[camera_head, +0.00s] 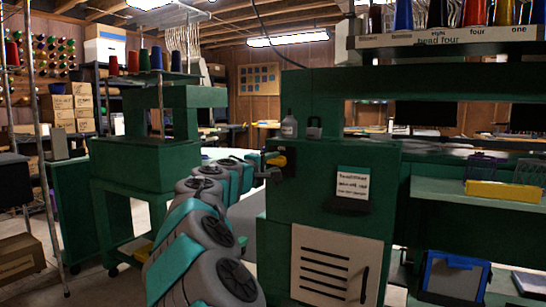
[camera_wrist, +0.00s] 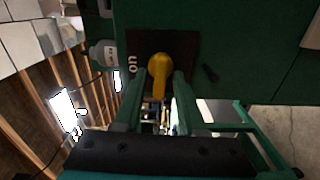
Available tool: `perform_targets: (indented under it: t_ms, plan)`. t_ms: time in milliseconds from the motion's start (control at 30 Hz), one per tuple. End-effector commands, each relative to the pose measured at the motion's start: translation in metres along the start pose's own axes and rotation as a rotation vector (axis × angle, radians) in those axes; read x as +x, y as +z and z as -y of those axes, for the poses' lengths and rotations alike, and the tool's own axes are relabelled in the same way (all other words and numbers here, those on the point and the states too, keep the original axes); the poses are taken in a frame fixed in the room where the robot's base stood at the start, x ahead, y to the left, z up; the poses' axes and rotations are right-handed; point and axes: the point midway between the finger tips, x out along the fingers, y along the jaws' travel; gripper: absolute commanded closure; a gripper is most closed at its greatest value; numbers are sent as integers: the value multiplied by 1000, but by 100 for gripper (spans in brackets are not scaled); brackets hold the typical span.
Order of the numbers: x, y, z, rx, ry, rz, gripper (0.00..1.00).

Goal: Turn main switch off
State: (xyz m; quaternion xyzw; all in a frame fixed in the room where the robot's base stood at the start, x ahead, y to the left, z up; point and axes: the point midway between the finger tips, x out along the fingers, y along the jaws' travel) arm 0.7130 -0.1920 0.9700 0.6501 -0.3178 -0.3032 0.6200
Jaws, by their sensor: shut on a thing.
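The main switch is a yellow rotary handle (camera_wrist: 157,68) on a black plate (camera_wrist: 187,45), with the word "on" printed beside it. In the head view the yellow handle (camera_head: 278,160) is on the upper left of the green machine cabinet (camera_head: 330,220). My gripper (camera_wrist: 160,94) has its two green fingers on either side of the handle's lower part in the wrist view, shut on it. In the head view my gripper (camera_head: 268,174) is at the switch, and it partly hides the plate.
A grey bottle (camera_head: 289,125) and a dark padlock-shaped thing (camera_head: 314,127) stand on the cabinet top above the switch. A white paper sign (camera_head: 352,187) and a louvred panel (camera_head: 335,264) are on the cabinet front. Another green machine (camera_head: 145,150) stands at left.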

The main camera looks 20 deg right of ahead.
Motion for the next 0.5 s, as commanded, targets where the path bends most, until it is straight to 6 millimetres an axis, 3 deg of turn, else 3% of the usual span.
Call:
perform_targets:
  t_ms: [500]
  plan:
    - [-1, -2, 0, -64, 2, -5, 100]
